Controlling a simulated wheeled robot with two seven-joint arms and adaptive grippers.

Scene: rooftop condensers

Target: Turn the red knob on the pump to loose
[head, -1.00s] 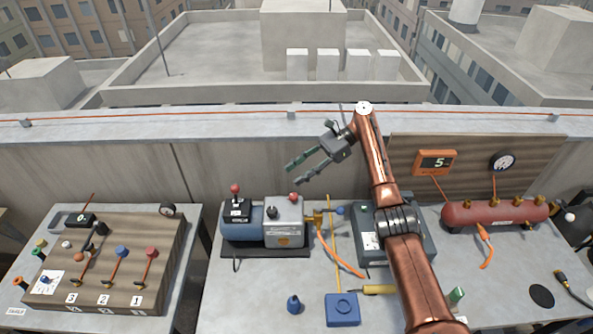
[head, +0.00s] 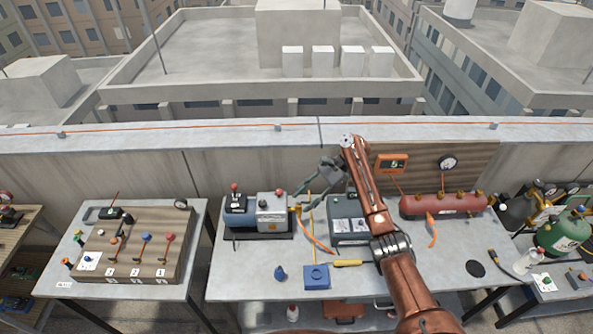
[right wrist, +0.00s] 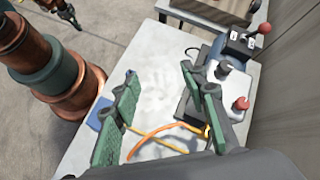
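The pump (head: 271,226) is a blue and grey block on a black base, at the left of the middle table. Its red knob (head: 279,193) stands on top of the grey part and also shows in the right wrist view (right wrist: 240,103). A black knob (right wrist: 224,68) and a red-balled lever (right wrist: 265,28) are beside it. My right gripper (head: 300,201) is open and empty, just right of the pump in the head view. Its fingers (right wrist: 160,72) show apart in the wrist view, not touching the knob. A dark hand-like part, perhaps my left gripper, is cut off at the wrist view's top left.
An orange hose (head: 318,236) and yellow rods lie right of the pump. A grey case (head: 348,220) and a red tank (head: 440,204) stand further right. A blue block (head: 316,279) and a small blue bottle (head: 280,273) are in front. A panel of levers (head: 140,250) stands on the left table.

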